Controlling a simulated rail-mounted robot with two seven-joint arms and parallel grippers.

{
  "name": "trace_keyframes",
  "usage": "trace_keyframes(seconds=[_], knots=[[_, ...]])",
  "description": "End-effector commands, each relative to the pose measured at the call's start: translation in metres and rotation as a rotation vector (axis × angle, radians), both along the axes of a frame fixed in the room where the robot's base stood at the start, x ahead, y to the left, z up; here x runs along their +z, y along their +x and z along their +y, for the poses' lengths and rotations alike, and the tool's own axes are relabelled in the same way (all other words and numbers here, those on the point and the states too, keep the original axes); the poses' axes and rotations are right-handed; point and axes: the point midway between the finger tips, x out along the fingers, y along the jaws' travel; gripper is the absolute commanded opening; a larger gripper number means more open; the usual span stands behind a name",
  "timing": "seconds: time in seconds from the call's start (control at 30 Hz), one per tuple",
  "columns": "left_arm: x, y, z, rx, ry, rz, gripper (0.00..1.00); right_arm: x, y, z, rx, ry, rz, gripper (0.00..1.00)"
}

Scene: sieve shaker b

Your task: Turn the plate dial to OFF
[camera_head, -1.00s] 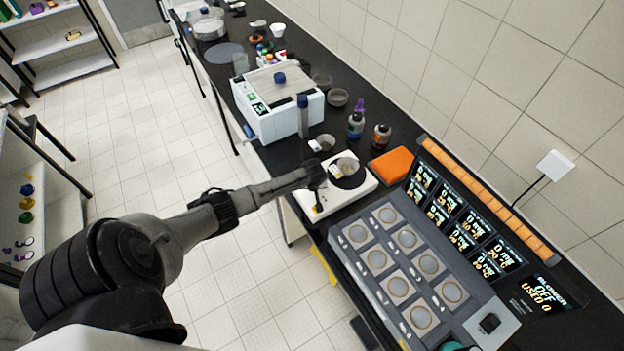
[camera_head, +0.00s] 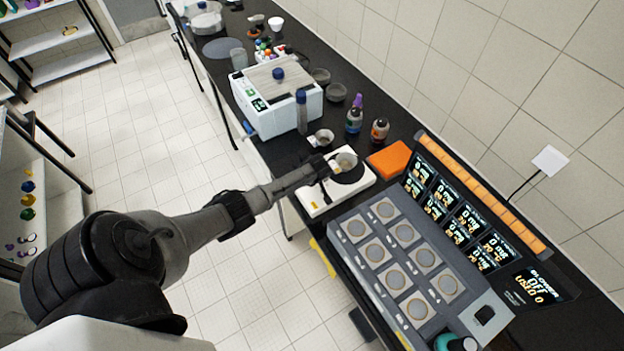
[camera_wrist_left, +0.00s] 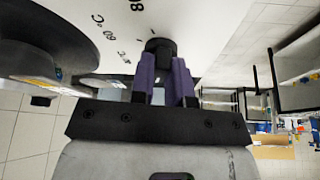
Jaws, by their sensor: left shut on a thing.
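The white hot plate (camera_head: 312,203) stands on the black bench, with a dark round heating surface (camera_head: 352,176) on top. A small dish (camera_head: 345,162) sits on that surface. My left gripper (camera_head: 324,172) reaches the near left side of the hot plate. In the left wrist view, its purple fingers (camera_wrist_left: 166,78) are closed around the black dial (camera_wrist_left: 159,46) on the white face. Printed marks, including "80" and "°C", show near the dial. The dial's pointer and the OFF mark cannot be made out. My right gripper is out of view.
A white sieve shaker (camera_head: 276,105) stands farther along the bench, with a dark upright cylinder (camera_head: 302,112) beside it. Bottles (camera_head: 355,118) and an orange block (camera_head: 389,158) lie behind the hot plate. A grey panel of round pads (camera_head: 400,262) is close on the right.

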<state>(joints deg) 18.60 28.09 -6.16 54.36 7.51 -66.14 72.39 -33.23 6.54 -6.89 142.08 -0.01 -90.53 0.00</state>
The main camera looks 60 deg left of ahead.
Motion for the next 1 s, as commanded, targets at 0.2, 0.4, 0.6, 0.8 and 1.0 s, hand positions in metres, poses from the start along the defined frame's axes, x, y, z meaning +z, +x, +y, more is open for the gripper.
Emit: trace_keyframes(seconds=[0.2, 0.4, 0.6, 0.8, 1.0], knots=[[0.0, 0.0, 0.001, 0.002, 0.0, -0.001, 0.27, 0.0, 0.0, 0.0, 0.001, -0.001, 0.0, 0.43], [0.0, 0.0, 0.001, 0.001, 0.0, 0.0, 0.41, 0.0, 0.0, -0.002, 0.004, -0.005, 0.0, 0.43], [0.0, 0.0, 0.0, 0.0, 0.0, 0.0, 0.41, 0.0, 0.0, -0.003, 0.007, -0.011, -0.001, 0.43], [0.014, -0.001, -0.005, -0.001, 0.0, -0.002, 0.41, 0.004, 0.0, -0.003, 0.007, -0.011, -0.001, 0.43], [0.043, -0.004, -0.017, -0.001, 0.0, -0.003, 0.41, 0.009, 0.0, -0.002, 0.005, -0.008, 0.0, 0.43]])
